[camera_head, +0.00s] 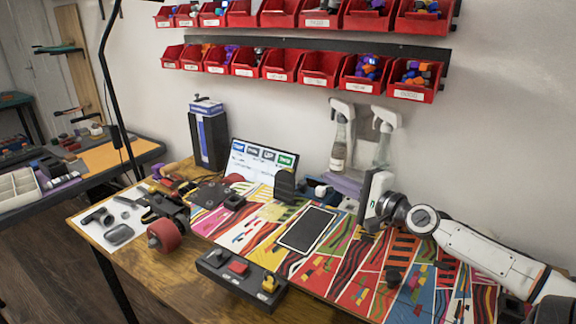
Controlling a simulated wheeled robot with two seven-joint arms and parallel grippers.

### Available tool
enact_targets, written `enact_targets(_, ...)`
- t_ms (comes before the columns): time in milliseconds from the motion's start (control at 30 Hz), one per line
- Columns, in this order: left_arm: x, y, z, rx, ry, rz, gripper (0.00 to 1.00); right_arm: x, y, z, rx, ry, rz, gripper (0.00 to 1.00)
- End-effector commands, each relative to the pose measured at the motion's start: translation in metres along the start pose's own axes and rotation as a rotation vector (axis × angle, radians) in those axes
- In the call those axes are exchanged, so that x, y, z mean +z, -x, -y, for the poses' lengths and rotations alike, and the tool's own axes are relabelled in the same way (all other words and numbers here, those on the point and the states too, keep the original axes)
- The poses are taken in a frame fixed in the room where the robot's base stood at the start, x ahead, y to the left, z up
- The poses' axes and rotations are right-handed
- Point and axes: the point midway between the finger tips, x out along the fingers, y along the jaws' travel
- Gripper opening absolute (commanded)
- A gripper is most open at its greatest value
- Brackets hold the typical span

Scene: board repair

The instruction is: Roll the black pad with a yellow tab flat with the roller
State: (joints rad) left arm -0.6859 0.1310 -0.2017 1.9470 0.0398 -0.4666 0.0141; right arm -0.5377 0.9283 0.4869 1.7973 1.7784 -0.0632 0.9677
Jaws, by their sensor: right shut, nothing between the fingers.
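A red roller (164,235) with dark parts behind it lies at the front left edge of the wooden table. My right gripper (371,202) is shut and empty, above the back right of the colorful patterned board (345,265). It is apart from the roller. A dark flat rectangle with a pale rim (307,229) lies on the board; I see no yellow tab on it. A small dark piece (393,276) sits farther right on the board. I cannot tell which dark piece is the pad with the yellow tab. My left gripper is not in view.
A black tray (214,268) with grey, red and yellow pieces stands at the front edge. Spray bottles (339,145), a sign (262,160) and a dark upright block (285,184) stand at the back. Loose tools lie on a white sheet (92,229) at the left.

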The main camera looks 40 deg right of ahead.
Motion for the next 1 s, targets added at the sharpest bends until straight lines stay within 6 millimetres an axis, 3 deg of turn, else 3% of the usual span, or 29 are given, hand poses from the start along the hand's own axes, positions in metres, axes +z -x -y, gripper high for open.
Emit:
enact_targets(800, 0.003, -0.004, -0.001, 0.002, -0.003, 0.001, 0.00, -0.001, -0.093, 0.002, -0.005, -0.001, -0.002, 0.00)
enact_targets(900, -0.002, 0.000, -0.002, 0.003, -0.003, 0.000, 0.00, 0.004, -0.099, 0.005, -0.001, 0.002, 0.001, 0.00)
enact_targets(1000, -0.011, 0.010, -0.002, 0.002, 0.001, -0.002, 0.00, 0.019, -0.092, 0.005, 0.004, 0.004, 0.003, 0.00)
